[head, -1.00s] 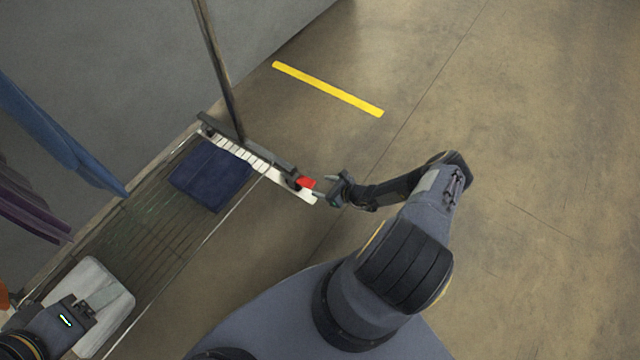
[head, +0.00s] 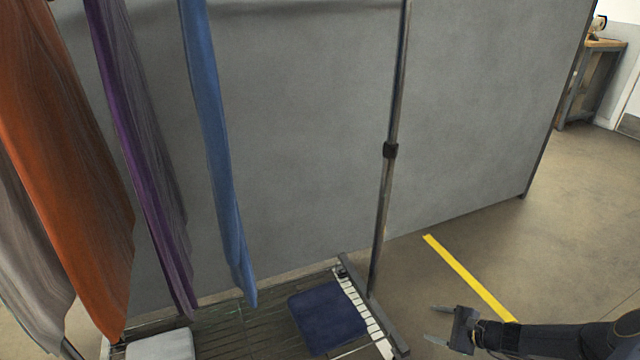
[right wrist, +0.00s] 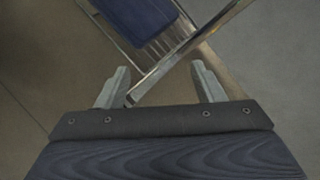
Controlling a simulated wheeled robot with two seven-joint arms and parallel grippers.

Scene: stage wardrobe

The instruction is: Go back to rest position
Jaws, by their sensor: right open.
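My right gripper (head: 438,324) is open and empty in the lower right of the head view, to the right of the rack's end bar. In the right wrist view its two fingers (right wrist: 160,85) are spread apart with nothing held between them. The rack's metal end and a dark blue folded cloth (right wrist: 140,15) lie beyond them. My left gripper is outside the head view.
The clothes rack's upright pole (head: 384,210) stands left of my right gripper. Orange (head: 65,170), purple (head: 140,150) and blue (head: 215,130) garments hang at left. A navy folded cloth (head: 327,318) and a white item (head: 160,346) lie on the bottom shelf. Floor at right is clear.

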